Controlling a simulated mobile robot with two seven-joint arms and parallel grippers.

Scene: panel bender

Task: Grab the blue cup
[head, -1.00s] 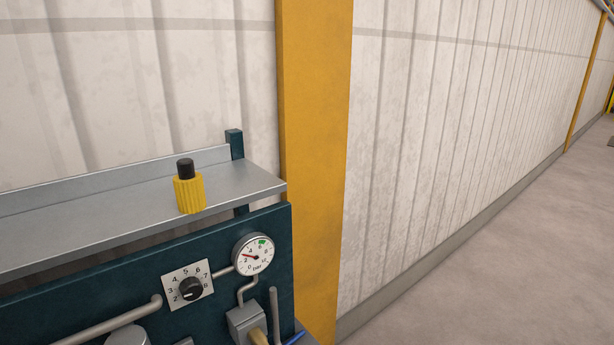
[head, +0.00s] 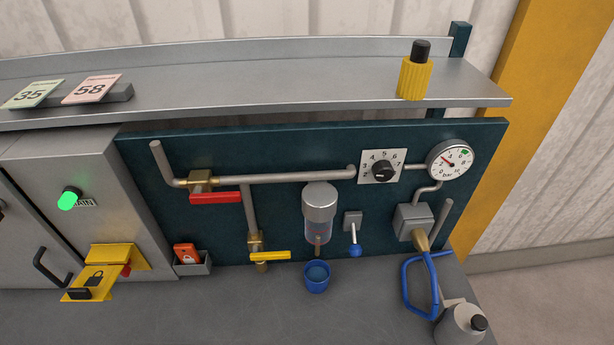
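The blue cup (head: 317,277) stands upright on the grey bench top in the head view, close to the dark teal panel. It sits below a clear-bowled filter with a metal cap (head: 319,203). Its open top faces up, and a lighter blue surface shows inside. Neither of my grippers is in view.
A red-handled valve (head: 216,197), a yellow-handled valve (head: 270,255) and a blue-knobbed lever (head: 355,250) are near the cup. A blue hose (head: 406,290) and a grey bottle (head: 460,325) stand right. A yellow lock box (head: 92,280) is left. The bench front is clear.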

